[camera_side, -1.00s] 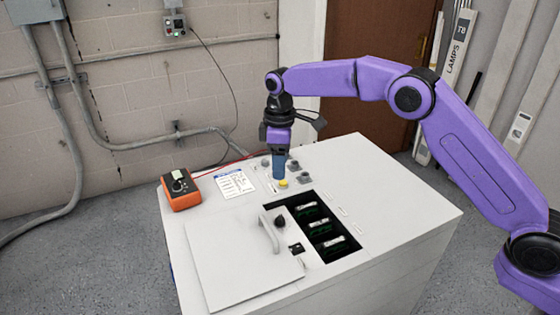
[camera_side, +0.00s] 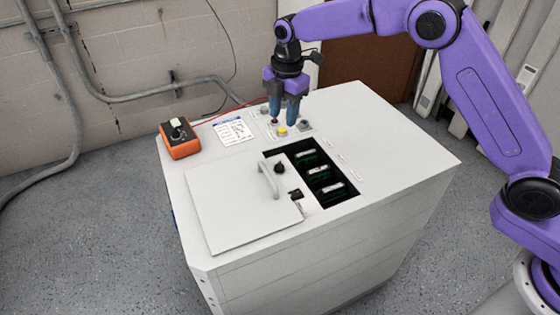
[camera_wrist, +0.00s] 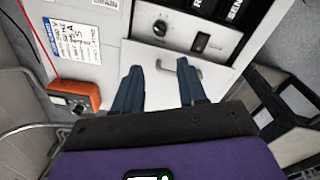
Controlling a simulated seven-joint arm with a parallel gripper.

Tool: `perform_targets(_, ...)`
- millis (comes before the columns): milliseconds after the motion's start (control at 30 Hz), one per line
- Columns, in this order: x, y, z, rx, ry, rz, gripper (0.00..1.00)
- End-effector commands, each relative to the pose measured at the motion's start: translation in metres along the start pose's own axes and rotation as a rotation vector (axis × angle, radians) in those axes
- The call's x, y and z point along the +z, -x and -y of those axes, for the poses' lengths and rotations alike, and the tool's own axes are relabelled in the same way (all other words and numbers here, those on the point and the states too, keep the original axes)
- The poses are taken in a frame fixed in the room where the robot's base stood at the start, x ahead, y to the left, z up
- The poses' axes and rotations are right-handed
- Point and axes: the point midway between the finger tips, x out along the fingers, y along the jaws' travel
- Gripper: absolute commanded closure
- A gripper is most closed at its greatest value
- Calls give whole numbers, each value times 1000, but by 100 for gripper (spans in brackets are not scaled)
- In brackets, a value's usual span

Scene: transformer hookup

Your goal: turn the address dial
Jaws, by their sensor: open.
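A round black dial (camera_side: 280,168) sits on the white cabinet top, between the handle and the dark opening. It also shows in the wrist view (camera_wrist: 160,27), above the fingertips in the picture. No lettering is readable on it, so I cannot confirm it is the address dial. My gripper (camera_side: 283,121) points down over the far group of buttons and knobs, beyond the dial. Whether the tips touch the panel is unclear.
Near the fingers are a yellow button (camera_side: 282,131), a red button (camera_side: 274,122) and a grey knob (camera_side: 305,125). A raised handle (camera_side: 268,180) and a small black switch plate (camera_side: 297,194) flank the dial. An orange meter (camera_side: 180,139) stands at the cabinet's left edge.

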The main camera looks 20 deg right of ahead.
Motion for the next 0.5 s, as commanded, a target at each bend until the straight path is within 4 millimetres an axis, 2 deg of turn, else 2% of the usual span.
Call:
perform_targets(133,0,-8,1,-1,24,0,59)
perform_targets(267,0,-25,1,-3,22,0,59)
perform_targets(500,-1,-70,1,-5,21,0,59)
